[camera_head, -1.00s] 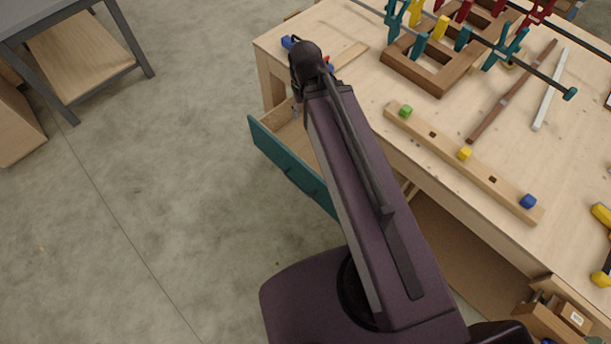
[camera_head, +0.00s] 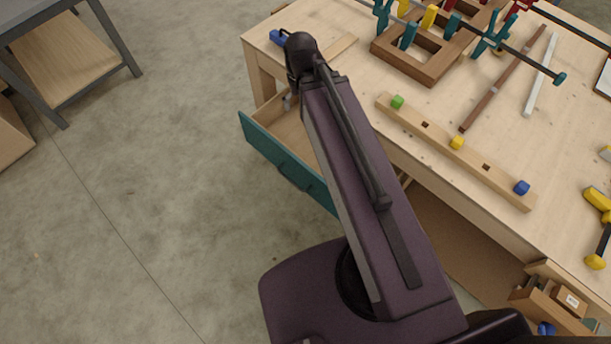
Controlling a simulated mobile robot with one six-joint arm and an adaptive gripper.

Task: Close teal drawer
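The teal drawer (camera_head: 275,156) is pulled out from under the workbench's left front side, with its teal front facing the lower left. Its light wood interior shows behind the front, and my arm crosses over it and hides its right part. My arm reaches from the bottom of the view up over the drawer toward the bench's left corner. My gripper is not visible; the arm's dark wrist end hides that area.
The workbench top (camera_head: 560,150) holds a wooden frame (camera_head: 437,72) with clamps and a wooden bar (camera_head: 480,166) with coloured blocks. A blue item (camera_head: 278,37) lies by the left corner. A grey table (camera_head: 125,45) stands at upper left. The floor left of the drawer is clear.

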